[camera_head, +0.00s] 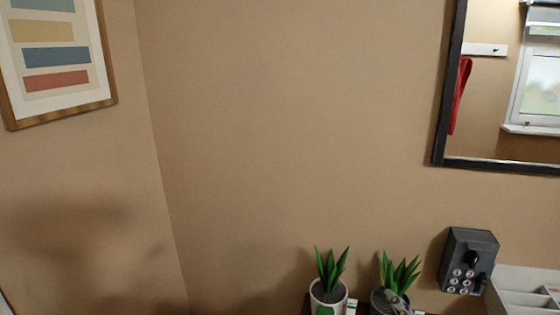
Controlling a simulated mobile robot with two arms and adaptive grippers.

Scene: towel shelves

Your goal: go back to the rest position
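Neither of my grippers can be made out in the head view. A small grey piece (397,303) shows in front of the right-hand plant at the bottom edge; I cannot tell what it is. The view is mostly bare beige wall (290,130). No towel shelves can be made out.
A framed picture (57,60) and a dark-framed mirror (447,90) hang above.

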